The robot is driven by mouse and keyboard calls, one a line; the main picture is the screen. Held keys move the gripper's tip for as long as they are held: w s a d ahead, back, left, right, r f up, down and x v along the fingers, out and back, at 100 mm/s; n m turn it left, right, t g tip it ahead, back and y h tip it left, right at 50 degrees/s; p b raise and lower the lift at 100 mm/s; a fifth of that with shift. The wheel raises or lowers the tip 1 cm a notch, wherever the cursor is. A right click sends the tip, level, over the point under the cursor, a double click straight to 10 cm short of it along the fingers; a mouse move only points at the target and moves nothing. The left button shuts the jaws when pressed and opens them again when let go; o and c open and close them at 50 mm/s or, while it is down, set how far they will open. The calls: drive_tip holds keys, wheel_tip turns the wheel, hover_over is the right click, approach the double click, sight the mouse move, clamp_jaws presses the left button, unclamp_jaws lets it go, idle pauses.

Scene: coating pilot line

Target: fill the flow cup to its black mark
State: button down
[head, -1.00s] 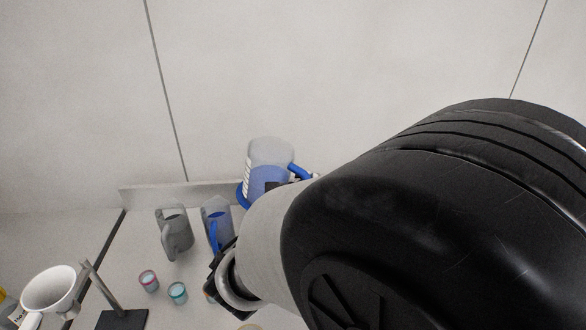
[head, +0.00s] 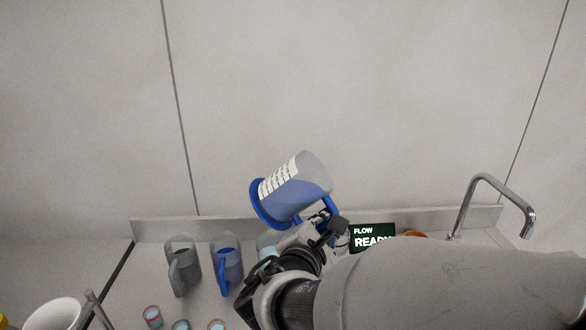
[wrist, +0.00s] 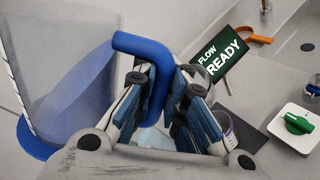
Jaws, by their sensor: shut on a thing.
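My gripper (head: 322,222) is shut on the blue handle (wrist: 150,62) of a clear pitcher (head: 296,188). The pitcher has a blue foot, a white scale label and bluish contents. It is held raised in front of the wall and leans, with its top toward the upper right. Its side also shows at the left of the wrist view (wrist: 62,75).
A grey jug (head: 183,268) and a blue-handled jug (head: 227,265) stand by the back ledge. Several small cups stand in front, including a pink-rimmed one (head: 152,317). A "FLOW READY" display (head: 373,237) and a tap (head: 490,190) are right. A green knob (wrist: 298,124) sits on a white box.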

drive_tip(key=shift+w+a+f+m+y+b, duration=0.15)
drive_tip(key=shift+a+f+m+y+b, duration=0.5)
drive_tip(key=shift+b, duration=1.75)
idle(0.6)
drive_tip(key=shift+a+r+m, duration=0.2)
drive_tip(key=shift+a+m, duration=0.1)
drive_tip(key=shift+m, duration=0.65)
drive_tip(key=shift+a+r, duration=0.1)
drive_tip(key=shift+r, duration=0.05)
idle(0.3)
drive_tip(key=shift+m+y, duration=0.35)
drive_tip(key=shift+m, duration=0.05)
idle(0.4)
